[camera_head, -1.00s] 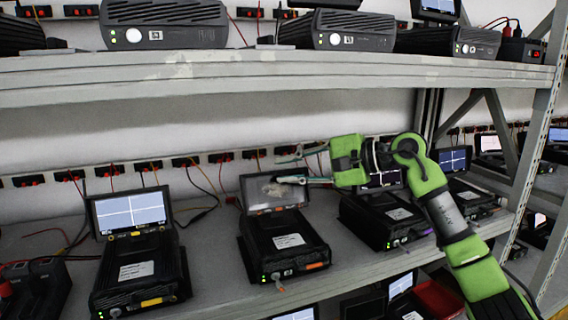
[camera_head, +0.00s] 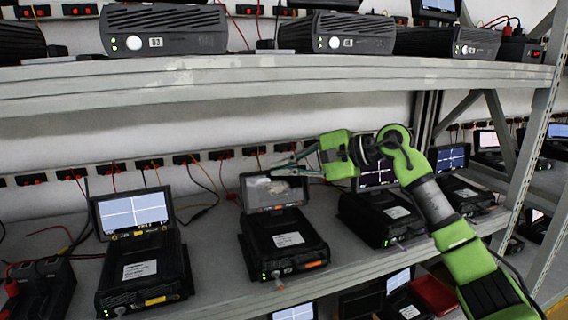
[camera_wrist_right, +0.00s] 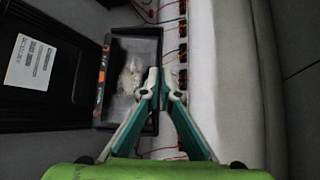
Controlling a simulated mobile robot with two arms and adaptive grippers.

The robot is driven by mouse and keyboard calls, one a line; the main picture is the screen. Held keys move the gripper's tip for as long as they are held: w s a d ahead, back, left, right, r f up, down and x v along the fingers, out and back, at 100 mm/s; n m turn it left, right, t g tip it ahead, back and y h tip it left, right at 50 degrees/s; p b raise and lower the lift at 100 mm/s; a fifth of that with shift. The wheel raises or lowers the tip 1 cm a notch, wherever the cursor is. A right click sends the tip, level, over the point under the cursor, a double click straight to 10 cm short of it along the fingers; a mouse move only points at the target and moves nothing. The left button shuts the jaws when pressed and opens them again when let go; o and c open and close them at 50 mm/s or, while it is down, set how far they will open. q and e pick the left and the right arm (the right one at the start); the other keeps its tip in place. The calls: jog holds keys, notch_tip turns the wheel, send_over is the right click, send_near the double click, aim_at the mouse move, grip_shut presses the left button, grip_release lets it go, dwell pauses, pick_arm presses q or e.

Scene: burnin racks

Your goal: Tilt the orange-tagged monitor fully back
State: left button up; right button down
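The orange-tagged monitor is the small dark screen (camera_head: 273,193) on the middle black unit (camera_head: 288,243), whose front carries an orange tag (camera_head: 314,265). The screen leans slightly back and has a pale smudge. My right gripper (camera_head: 273,169) reaches in from the right to the screen's top edge. In the right wrist view the screen (camera_wrist_right: 120,105) lies left of centre, and the fingertips (camera_wrist_right: 161,78) are close together on either side of its top edge. They look shut on it, though the exact contact is hard to see. My left gripper is not in view.
A yellow-tagged unit with a lit screen (camera_head: 132,214) stands to the left. A further unit (camera_head: 380,217) stands to the right, partly behind my arm. The upper shelf (camera_head: 270,75) runs above. Sockets and thin cables line the wall behind.

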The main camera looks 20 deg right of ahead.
jog(key=shift+w+r+m+g+p, duration=0.35)
jog(key=shift+w+p, duration=0.3)
jog(key=shift+p, duration=0.25)
jog(key=shift+w+f+g, duration=0.2)
jog(key=shift+w+g, duration=0.05)
jog(key=shift+f+m+p, duration=0.2)
jog(key=shift+m+p, duration=0.05)
jog(key=shift+p, duration=0.05)
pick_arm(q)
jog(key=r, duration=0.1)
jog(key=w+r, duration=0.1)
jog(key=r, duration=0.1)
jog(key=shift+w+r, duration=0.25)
pick_arm(e)
jog(key=c, duration=2.3)
grip_release()
jog(key=shift+w, duration=0.1)
jog(key=shift+c, duration=0.2)
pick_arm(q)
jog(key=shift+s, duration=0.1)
